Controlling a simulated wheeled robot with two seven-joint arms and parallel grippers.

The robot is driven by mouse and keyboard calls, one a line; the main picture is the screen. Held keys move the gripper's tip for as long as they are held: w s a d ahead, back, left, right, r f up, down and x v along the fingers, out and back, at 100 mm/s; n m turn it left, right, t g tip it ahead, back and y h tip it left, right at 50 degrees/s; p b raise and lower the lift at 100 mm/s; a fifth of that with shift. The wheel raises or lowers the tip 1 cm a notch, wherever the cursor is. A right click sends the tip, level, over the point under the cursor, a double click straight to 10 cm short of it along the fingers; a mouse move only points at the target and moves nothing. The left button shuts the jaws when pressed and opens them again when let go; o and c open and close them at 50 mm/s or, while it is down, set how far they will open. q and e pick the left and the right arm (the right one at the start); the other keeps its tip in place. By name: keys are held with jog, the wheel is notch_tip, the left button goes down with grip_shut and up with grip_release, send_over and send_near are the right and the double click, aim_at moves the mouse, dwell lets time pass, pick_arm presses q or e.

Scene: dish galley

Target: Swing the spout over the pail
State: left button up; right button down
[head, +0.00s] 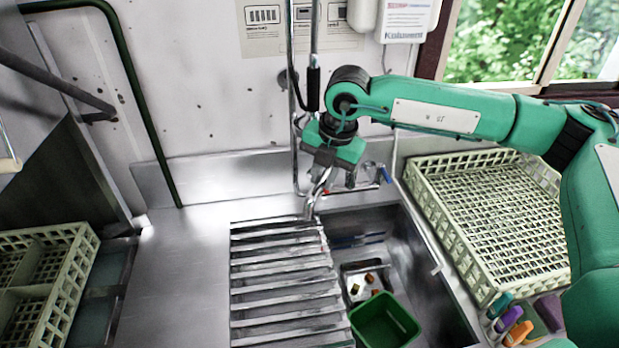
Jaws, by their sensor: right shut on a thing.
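The metal spout (315,197) stands at the back of the sink, its end reaching forward near the back corner of the ribbed drainboard. My right gripper (327,178) is shut on the spout near its upper part, and the gripper body hides some of it. The green pail (384,321) sits in the sink basin at the front, nearer to me and to the right of the spout's end. The spout's end is not over the pail. My left gripper is not in view.
The ribbed drainboard (281,262) covers the left of the sink (437,297). A small metal tray (355,287) with scraps lies behind the pail. A cream rack (440,232) stands right, another cream rack (79,268) left. Coloured-handled tools (510,318) stand at front right.

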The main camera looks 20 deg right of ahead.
jog(key=s+d+n+b, duration=0.2)
jog(key=d+n+b, duration=0.1)
jog(key=d, duration=0.3)
jog(key=s+d+n+g+b, duration=0.1)
jog(key=s+d+n+b, duration=0.2)
jog(key=d, duration=0.4)
jog(key=shift+s+d+n+y, duration=0.15)
jog(key=shift+s+n+y, duration=0.15)
jog(key=shift+n, duration=0.3)
jog(key=c, duration=1.5)
grip_release()
jog(key=shift+o, duration=1)
jog(key=shift+d, duration=0.25)
jog(key=shift+a, duration=0.1)
